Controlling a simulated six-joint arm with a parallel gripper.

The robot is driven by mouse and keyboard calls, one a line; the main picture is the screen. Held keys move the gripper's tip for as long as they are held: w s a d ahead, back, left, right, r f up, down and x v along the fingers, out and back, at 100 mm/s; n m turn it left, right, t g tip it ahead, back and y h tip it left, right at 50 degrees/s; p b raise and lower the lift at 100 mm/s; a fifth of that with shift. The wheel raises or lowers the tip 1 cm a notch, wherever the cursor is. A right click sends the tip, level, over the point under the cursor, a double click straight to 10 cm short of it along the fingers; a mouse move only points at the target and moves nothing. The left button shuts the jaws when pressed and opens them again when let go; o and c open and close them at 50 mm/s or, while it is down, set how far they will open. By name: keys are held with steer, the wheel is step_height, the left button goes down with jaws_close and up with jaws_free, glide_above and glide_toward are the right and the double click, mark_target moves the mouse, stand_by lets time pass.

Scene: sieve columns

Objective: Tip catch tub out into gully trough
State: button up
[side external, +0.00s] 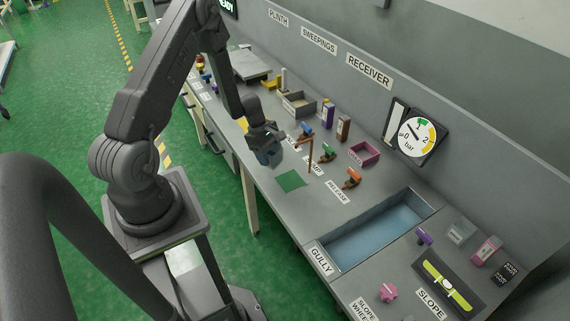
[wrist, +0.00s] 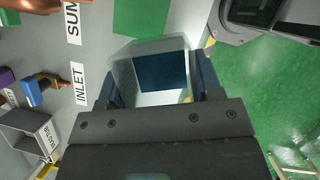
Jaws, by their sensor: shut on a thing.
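My gripper (wrist: 162,85) is shut on the catch tub (wrist: 122,75), a grey, see-through-looking tub with a dark blue patch inside. I cannot tell if that patch is contents or the tub's floor. In the side view my gripper (side external: 268,147) holds the tub (side external: 270,158) near the bench's front edge, beside the brown pipe stand; the arm partly hides it. Its exact tilt is hard to tell. The gully trough (side external: 362,224) is a sunken rectangular basin with a blue floor, labelled GULLY, further right along the bench and apart from the tub.
A green square (side external: 291,181) lies on the bench between tub and trough. Several valves, including an orange-handled one (side external: 351,177), and a thin brown pipe (side external: 310,155) stand nearby. A pink bin (side external: 364,152) is behind. A pressure gauge (side external: 417,138) stands near the wall.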

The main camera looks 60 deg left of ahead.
steer(key=s+d+v, duration=0.2)
steer(key=v, duration=1.3)
steer(key=w+d+n+t, duration=0.1)
steer(key=w+d+n, duration=0.2)
steer(key=w+d, duration=1.15)
steer(key=w+d+n+y, duration=0.1)
steer(key=w+d, duration=0.2)
steer(key=d, duration=0.3)
steer(key=w+d+n+t, duration=0.1)
steer(key=w+d, duration=0.2)
steer(key=d, duration=0.4)
steer(key=w+d+n+y, duration=0.1)
steer(key=w+d+n, duration=0.1)
steer(key=w+d, duration=0.3)
step_height(320, 180, down, 18)
steer(key=s+d+m+t+y, duration=0.1)
steer(key=m+t+y, duration=0.4)
steer(key=t+y, duration=0.7)
steer(key=shift+s+d+m+t+y, duration=0.35)
steer(key=shift+d+y, duration=0.25)
steer(key=shift+d, duration=0.2)
